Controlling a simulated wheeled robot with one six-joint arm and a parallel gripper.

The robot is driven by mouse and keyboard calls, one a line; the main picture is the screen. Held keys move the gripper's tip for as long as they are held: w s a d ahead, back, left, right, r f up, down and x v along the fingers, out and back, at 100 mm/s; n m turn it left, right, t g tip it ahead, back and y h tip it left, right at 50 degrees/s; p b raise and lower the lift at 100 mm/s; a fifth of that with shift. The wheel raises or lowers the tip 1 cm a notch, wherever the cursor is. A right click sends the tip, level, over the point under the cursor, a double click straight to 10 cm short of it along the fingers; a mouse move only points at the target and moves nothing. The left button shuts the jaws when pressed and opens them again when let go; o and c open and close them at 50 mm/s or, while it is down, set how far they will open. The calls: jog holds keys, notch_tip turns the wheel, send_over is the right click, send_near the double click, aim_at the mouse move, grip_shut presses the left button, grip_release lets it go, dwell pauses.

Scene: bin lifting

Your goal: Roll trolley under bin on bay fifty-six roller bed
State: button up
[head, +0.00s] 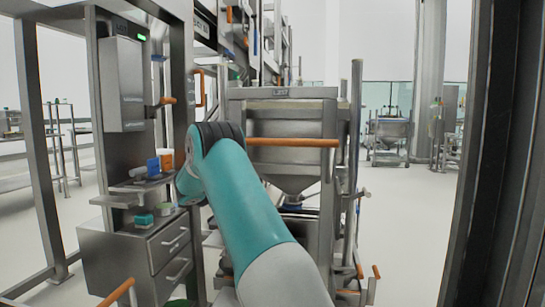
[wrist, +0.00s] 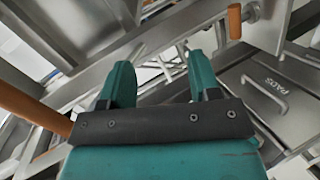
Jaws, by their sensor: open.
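A steel bin (head: 290,125) with a cone-shaped bottom (head: 296,184) stands in a steel frame ahead of me in the head view. A long orange bar (head: 303,143) crosses its front. I cannot tell whether this bar belongs to the bin's frame or to the trolley. My arm hides the left part of the frame, and I cannot make out the trolley or a roller bed clearly. My gripper (wrist: 160,80) is open in the wrist view, with steel rails behind its two teal fingers and nothing held between them. In the head view my arm hides the gripper.
A steel drawer cabinet (head: 170,245) stands at left; a drawer marked PADS (wrist: 265,95) shows in the wrist view. An orange handle (wrist: 234,21) is beyond the right finger. A dark post (head: 480,180) is close at right. Open floor (head: 415,225) lies between bin and post.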

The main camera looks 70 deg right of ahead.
jog(key=s+a+r+m+g+h+b, duration=0.1)
jog(key=s+a+r+g+h, duration=0.2)
jog(key=r, duration=0.4)
jog(key=s+a+r+m+g+h+b, duration=0.1)
jog(key=s+a+r+g+h+b, duration=0.15)
jog(key=s+r, duration=0.45)
jog(key=p, duration=2)
send_near(273, 144)
jog(key=d+r, duration=0.1)
jog(key=d, duration=0.2)
jog(key=shift+t+h, duration=0.25)
jog(key=x, duration=0.8)
jog(key=shift+s+d+f+p, duration=0.2)
jog(key=shift+d+f+p, duration=0.05)
jog(key=shift+d+p, duration=0.05)
grip_shut()
jog(key=shift+s, duration=0.1)
